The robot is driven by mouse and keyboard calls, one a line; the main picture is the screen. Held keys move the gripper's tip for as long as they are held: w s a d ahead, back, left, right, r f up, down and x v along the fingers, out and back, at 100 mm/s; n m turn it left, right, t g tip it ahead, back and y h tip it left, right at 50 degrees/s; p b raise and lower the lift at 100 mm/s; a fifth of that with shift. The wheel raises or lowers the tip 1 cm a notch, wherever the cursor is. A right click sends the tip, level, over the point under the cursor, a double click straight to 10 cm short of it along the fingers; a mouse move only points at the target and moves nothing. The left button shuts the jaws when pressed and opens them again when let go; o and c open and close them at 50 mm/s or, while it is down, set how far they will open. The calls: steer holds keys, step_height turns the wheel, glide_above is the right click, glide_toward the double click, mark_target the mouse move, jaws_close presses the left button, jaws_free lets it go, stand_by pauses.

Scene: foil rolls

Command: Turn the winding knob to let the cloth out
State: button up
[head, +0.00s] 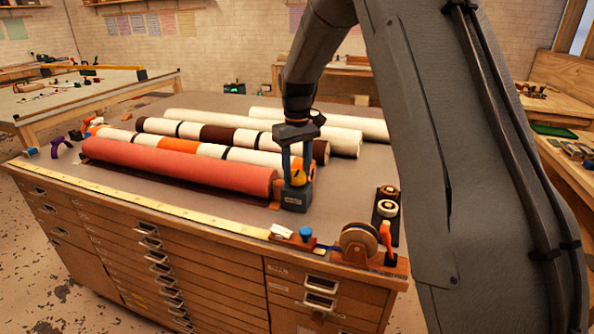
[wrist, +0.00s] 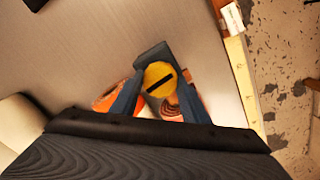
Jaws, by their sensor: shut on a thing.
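The winding knob (wrist: 160,76) is yellow with a black bar across its face. It sits between the two fingers of my gripper (wrist: 159,86) in the wrist view. In the head view, my gripper (head: 297,172) points down, shut on the knob, with a bit of yellow (head: 299,180) showing between the fingers. A dark block (head: 295,198) stands right below it, at the near right end of the coral-red cloth roll (head: 180,167). The roll lies along the front of the cabinet top. My fingers hide the sides of the knob.
Striped rolls (head: 215,135) and cream rolls (head: 320,122) lie behind the red one. A yellow rule (head: 180,212) runs along the front edge. A tape dispenser (head: 360,240) and a dark tray with tape rolls (head: 386,208) are at the right. Bare top lies between the rolls and the tray.

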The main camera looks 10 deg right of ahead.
steer(key=n, duration=2.2)
steer(key=shift+n, duration=0.4)
steer(key=n, duration=0.3)
steer(key=shift+n, duration=2)
steer(key=shift+r, duration=0.1)
